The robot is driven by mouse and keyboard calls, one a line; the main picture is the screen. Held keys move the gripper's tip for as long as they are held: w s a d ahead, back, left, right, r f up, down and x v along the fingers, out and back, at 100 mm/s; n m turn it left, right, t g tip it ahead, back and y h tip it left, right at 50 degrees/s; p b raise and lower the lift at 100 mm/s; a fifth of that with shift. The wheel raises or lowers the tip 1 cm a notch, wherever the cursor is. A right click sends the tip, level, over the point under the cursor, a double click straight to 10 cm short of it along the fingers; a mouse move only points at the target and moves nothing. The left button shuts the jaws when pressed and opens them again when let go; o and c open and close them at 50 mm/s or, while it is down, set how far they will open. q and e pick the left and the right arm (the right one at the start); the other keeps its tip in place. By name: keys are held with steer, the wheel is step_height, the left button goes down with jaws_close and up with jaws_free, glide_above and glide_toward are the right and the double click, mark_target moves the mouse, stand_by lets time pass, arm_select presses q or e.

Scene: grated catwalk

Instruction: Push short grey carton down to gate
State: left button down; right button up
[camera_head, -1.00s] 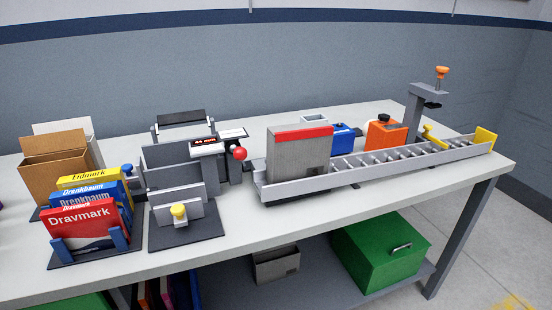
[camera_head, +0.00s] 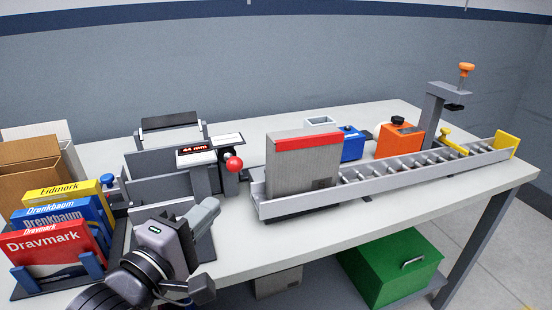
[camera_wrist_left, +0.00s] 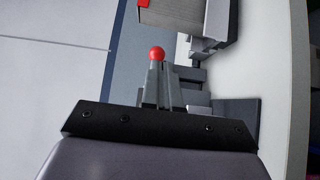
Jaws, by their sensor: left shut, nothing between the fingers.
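The short grey carton (camera_head: 300,168) with a red top edge stands upright at the near left end of the roller track (camera_head: 380,178). Its lower part is behind the track's front rail. I cannot tell which one is the gate. My left gripper (camera_head: 208,211) is shut and empty, left of the carton and apart from it. Its fingers (camera_wrist_left: 158,88) show in the left wrist view, with part of the carton (camera_wrist_left: 175,14) above. My right gripper is out of view.
A red knob (camera_head: 234,164) on the measuring device (camera_head: 190,156) stands between my gripper and the carton. A rack of coloured boxes (camera_head: 55,240) is at left. An orange box (camera_head: 398,139) and blue box (camera_head: 350,144) stand behind the track. The front table strip is clear.

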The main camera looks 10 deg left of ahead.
arm_select(q)
steer(key=p, duration=0.1)
glide_toward(271, 163)
steer(key=w+a, duration=0.2)
steer(key=w, duration=0.2)
steer(key=shift+w+d, duration=0.25)
steer(key=shift+d, duration=0.25)
steer(key=shift+w+d, duration=0.2)
steer(key=shift+d, duration=0.35)
steer(key=shift+w+d+p, duration=0.3)
steer(key=shift+d, duration=0.2)
